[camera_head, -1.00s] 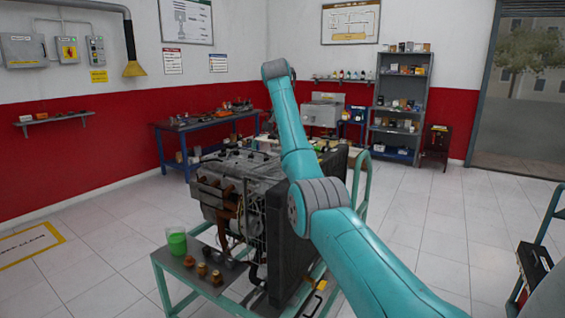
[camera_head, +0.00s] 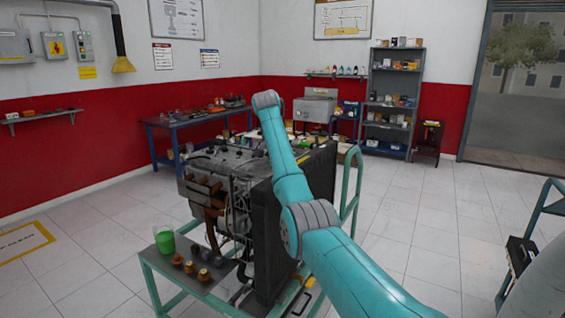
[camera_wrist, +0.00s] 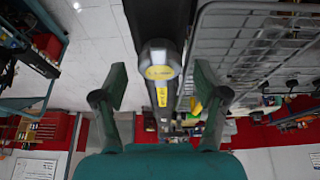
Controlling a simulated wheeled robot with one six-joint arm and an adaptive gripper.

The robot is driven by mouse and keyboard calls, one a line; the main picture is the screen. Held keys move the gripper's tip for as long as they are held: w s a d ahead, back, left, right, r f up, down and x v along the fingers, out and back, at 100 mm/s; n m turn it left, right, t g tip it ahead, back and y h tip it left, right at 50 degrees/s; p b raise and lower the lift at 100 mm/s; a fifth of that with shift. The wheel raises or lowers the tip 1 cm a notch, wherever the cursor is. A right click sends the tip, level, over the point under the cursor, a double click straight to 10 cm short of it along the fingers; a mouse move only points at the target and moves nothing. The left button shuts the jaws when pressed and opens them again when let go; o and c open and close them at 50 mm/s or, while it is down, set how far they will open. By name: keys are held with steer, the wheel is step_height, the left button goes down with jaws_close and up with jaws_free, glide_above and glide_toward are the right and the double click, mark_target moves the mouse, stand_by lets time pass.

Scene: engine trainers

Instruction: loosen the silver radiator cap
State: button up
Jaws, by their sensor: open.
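The silver radiator cap (camera_wrist: 158,60) shows in the wrist view as a rounded grey piece with a yellow label, on the dark top of the radiator. A yellow strip lies just below it in the picture. My gripper (camera_wrist: 160,82) is open, one finger to each side of the cap in the picture, with visible gaps on both sides. I cannot tell how far the fingertips are from the cap in depth. In the head view the black radiator (camera_head: 272,245) stands at the engine's right end. There my arm hides the cap and my gripper.
The engine (camera_head: 230,165) sits on a green-framed trolley (camera_head: 218,288). A cup of green liquid (camera_head: 165,243) and several brownish fittings (camera_head: 190,268) stand on its front shelf. A wire-like grid panel (camera_wrist: 250,45) is close on the right in the wrist view.

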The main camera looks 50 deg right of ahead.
steer(key=c, duration=1.2)
steer(key=shift+o, duration=0.2)
steer(key=shift+n, duration=0.3)
steer(key=n, duration=0.1)
steer(key=n+t, duration=0.1)
steer(key=n, duration=0.1)
steer(key=shift+s+d+n+t, duration=0.1)
steer(key=shift+s+n+t, duration=0.1)
steer(key=shift+n+t, duration=0.1)
steer(key=n+t+y, duration=0.1)
steer(key=n, duration=0.3)
steer(key=shift+s, duration=0.1)
steer(key=n+y, duration=0.1)
steer(key=n, duration=0.2)
steer(key=n+t+y, duration=0.1)
steer(key=n, duration=0.1)
steer(key=shift+d+n, duration=0.2)
steer(key=shift+n, duration=0.2)
steer(key=shift+d+n+y, duration=0.1)
steer(key=shift+n+y, duration=0.8)
steer(key=shift+n, duration=1)
steer(key=shift+f, duration=0.1)
